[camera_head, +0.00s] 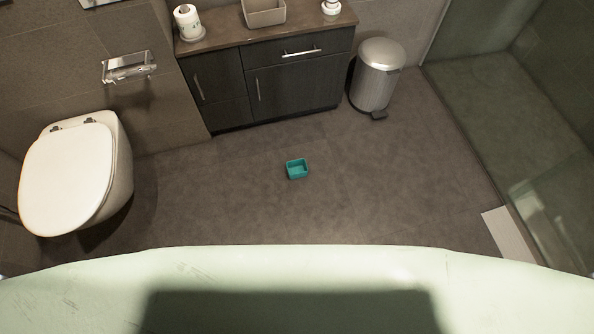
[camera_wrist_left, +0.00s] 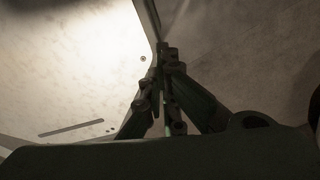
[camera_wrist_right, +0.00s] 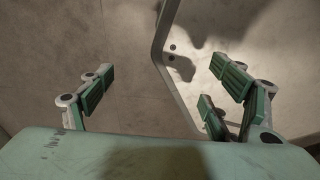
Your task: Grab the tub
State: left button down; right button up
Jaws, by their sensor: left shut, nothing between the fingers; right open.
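A small teal open-topped tub (camera_head: 297,169) sits upright on the floor near the middle of the head view, in front of the vanity. It looks empty. Neither gripper shows in the head view, and the tub does not show in either wrist view. My left gripper (camera_wrist_left: 163,75) is shut in the left wrist view, its fingers together and empty. My right gripper (camera_wrist_right: 165,88) is open in the right wrist view, its green-padded fingers wide apart with nothing between them.
A dark vanity (camera_head: 300,86) stands behind the tub, with a beige bin (camera_head: 264,18) and a paper roll (camera_head: 187,20) on top. A toilet (camera_head: 68,178) is left; a metal pedal bin (camera_head: 376,72) and glass shower (camera_head: 520,130) are right. Floor around the tub is clear.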

aim_at(298, 168)
jog(key=z, duration=0.4)
jog(key=i+j+z, duration=0.15)
jog(key=j+z, duration=0.15)
jog(key=z, duration=0.15)
jog(key=i+j+z, duration=0.1)
jog(key=j+z, duration=0.2)
jog(key=z, duration=0.15)
jog(key=j+z, duration=0.7)
jog(key=z, duration=0.2)
